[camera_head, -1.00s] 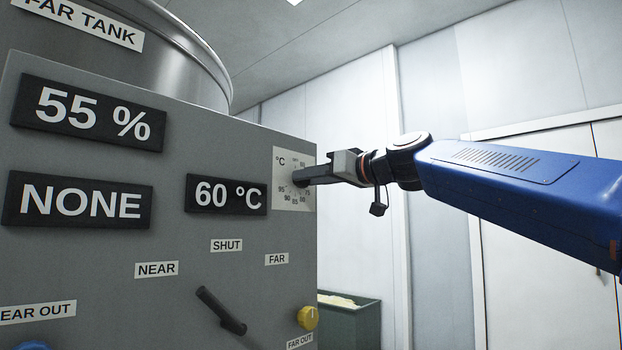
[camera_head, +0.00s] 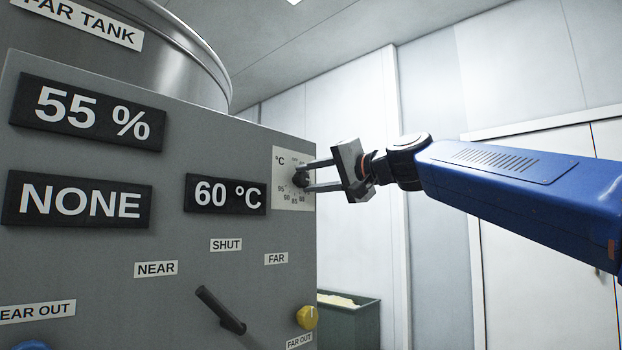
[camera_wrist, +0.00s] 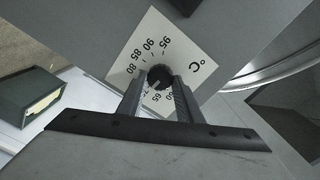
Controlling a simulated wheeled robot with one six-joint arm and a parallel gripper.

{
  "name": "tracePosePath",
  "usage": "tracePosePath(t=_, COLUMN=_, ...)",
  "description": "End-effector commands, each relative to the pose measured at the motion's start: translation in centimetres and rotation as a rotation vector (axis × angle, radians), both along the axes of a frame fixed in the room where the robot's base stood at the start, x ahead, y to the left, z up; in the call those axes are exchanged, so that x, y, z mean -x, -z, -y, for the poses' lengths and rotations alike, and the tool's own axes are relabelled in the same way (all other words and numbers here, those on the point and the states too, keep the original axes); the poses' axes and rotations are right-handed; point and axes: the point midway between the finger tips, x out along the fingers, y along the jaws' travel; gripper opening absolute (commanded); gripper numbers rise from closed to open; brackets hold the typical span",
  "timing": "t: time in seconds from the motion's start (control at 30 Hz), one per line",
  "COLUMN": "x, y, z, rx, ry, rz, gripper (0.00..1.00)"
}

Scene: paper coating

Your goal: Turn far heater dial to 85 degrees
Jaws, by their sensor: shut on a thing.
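The far heater dial is a small black knob (camera_head: 299,180) on a white °C scale plate (camera_head: 291,203), at the right edge of the grey panel. The display (camera_head: 225,210) left of it reads 60 °C. My gripper (camera_head: 304,177) is shut on the knob, one finger above and one below it in the head view. In the wrist view the knob (camera_wrist: 160,72) sits between the two fingertips (camera_wrist: 160,80), with the scale plate (camera_wrist: 185,45) behind. A light pointer mark shows on the knob; its exact reading is unclear. The fingers and gripper body hide part of the scale.
Other displays read 55 % (camera_head: 85,135) and NONE (camera_head: 80,219). Below are a black lever (camera_head: 220,310) and a yellow knob (camera_head: 307,318). A green bin (camera_head: 350,322) stands behind the panel's right edge. The far tank (camera_head: 185,65) rises above.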

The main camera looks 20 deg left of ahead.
Motion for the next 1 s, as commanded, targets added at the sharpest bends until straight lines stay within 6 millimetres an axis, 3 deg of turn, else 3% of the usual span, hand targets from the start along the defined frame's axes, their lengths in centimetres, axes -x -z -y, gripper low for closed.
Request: tracePosePath(t=1.0, x=-0.06, y=0.44, z=-0.01, rx=-0.366, ry=0.001, rz=-0.891, gripper=0.10)
